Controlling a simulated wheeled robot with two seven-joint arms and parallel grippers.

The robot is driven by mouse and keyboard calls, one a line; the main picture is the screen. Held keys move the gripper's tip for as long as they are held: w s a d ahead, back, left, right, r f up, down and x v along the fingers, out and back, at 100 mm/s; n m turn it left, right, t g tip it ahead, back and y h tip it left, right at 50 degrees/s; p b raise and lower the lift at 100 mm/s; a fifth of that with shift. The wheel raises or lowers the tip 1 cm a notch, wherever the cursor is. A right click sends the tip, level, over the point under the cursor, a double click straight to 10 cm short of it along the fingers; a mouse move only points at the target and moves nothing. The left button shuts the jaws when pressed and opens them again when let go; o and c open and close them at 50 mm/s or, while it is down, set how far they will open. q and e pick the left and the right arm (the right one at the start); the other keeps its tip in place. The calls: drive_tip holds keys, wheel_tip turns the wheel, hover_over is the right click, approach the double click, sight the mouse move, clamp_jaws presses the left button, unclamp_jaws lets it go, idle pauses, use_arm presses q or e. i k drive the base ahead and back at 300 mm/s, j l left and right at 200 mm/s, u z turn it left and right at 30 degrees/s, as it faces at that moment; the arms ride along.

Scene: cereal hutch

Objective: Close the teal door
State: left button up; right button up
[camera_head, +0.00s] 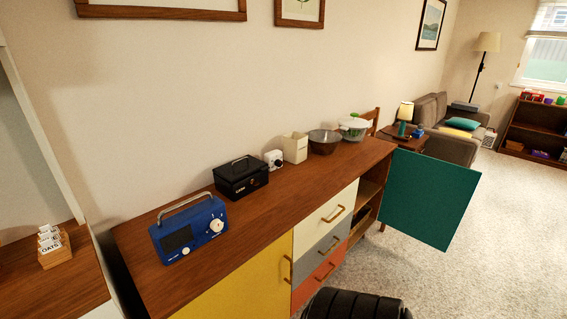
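The teal door (431,196) stands open at the far right end of the wooden sideboard (330,178). It swings out to the right, away from the open compartment (367,195), so its flat teal face shows. No handle shows on that face. The compartment has a shelf, with something dark in its lower part that I cannot make out. Neither of my grippers is in view.
On the sideboard top stand a blue radio (189,229), a black box (241,177), a small white device (273,159), a cream container (295,148) and bowls (324,141). A yellow door (245,283) and several drawers (327,217) are shut. Carpet (507,245) is clear at right.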

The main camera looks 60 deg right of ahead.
sight(426, 198)
drive_tip(key=k+l, duration=0.15)
drive_tip(key=l, duration=0.25)
drive_tip(key=k+l, duration=0.1)
drive_tip(key=l, duration=0.3)
drive_tip(key=k+l, duration=0.15)
drive_tip(key=l, duration=0.25)
drive_tip(key=k+l, duration=0.15)
drive_tip(key=l, duration=0.2)
drive_tip(key=k+l, duration=0.15)
drive_tip(key=l, duration=0.25)
drive_tip(key=k+l, duration=0.1)
drive_tip(key=l, duration=0.3)
drive_tip(key=k+l, duration=0.15)
drive_tip(key=l, duration=0.25)
drive_tip(key=k+l, duration=0.15)
drive_tip(key=l, duration=0.25)
drive_tip(key=k+l, duration=0.2)
drive_tip(key=l, duration=0.2)
drive_tip(key=k+l, duration=0.25)
drive_tip(key=l, duration=0.15)
drive_tip(key=k+l, duration=0.2)
drive_tip(key=l, duration=0.15)
drive_tip(key=k+l, duration=0.25)
drive_tip(key=l, duration=0.15)
drive_tip(key=k+l+z, duration=0.1)
drive_tip(key=l, duration=0.3)
drive_tip(key=k+l, duration=0.5)
drive_tip(key=l, duration=0.3)
drive_tip(key=k+l, duration=0.2)
drive_tip(key=l, duration=0.25)
